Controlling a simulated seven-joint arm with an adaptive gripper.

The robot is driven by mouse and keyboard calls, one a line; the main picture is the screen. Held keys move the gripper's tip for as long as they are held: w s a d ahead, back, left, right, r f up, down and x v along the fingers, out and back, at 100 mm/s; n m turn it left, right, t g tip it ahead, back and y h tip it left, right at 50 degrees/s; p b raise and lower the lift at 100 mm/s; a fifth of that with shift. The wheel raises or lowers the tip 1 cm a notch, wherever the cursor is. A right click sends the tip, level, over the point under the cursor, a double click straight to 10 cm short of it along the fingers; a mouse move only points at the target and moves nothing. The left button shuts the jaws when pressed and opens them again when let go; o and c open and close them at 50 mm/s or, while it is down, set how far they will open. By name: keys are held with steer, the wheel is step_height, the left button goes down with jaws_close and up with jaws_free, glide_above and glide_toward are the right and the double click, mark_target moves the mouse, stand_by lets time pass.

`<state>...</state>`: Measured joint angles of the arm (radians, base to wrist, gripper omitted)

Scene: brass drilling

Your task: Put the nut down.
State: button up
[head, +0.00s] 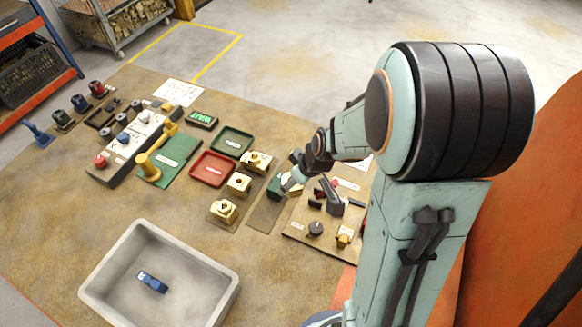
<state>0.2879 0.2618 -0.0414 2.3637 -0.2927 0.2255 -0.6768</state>
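My gripper (291,181) is small in the head view, low over the right part of the workbench, beside a green block and the row of brass pieces. My wrist and the steep angle partly hide its fingers, so I cannot tell whether they are open or shut. I cannot make out a nut in or under it. Three cream-and-brass pieces stand to its left: one nearest the gripper (257,161), a middle one (239,184) and a front one (223,211).
A red tray (203,181) and a dark green tray (242,135) lie left of the gripper. A grey bin (110,251) holding a blue object (152,282) stands at front left. A tool board (295,222) lies right. Bare bench (60,215) shows at left.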

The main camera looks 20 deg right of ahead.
steer(key=shift+w+d+m, duration=0.25)
steer(key=shift+d+m, duration=0.05)
steer(key=shift+d, duration=0.8)
steer(key=w+d+f, duration=0.2)
steer(key=w+f, duration=0.2)
steer(key=w, duration=0.5)
glide_above(289, 166)
steer(key=s, duration=0.2)
step_height(289, 166, down, 5)
steer(key=shift+w+d+r, duration=0.1)
steer(key=shift+w, duration=0.05)
steer(key=shift+w+f, duration=0.15)
steer(key=shift+f, duration=0.05)
steer(key=shift+w+d+f, duration=0.1)
steer(key=shift+w+f, duration=0.05)
steer(key=shift+f, duration=0.75)
steer(key=shift+w+f, duration=0.1)
steer(key=shift+f, duration=0.8)
steer(key=shift+f, duration=0.2)
steer(key=o, duration=1)
steer(key=shift+c, duration=0.2)
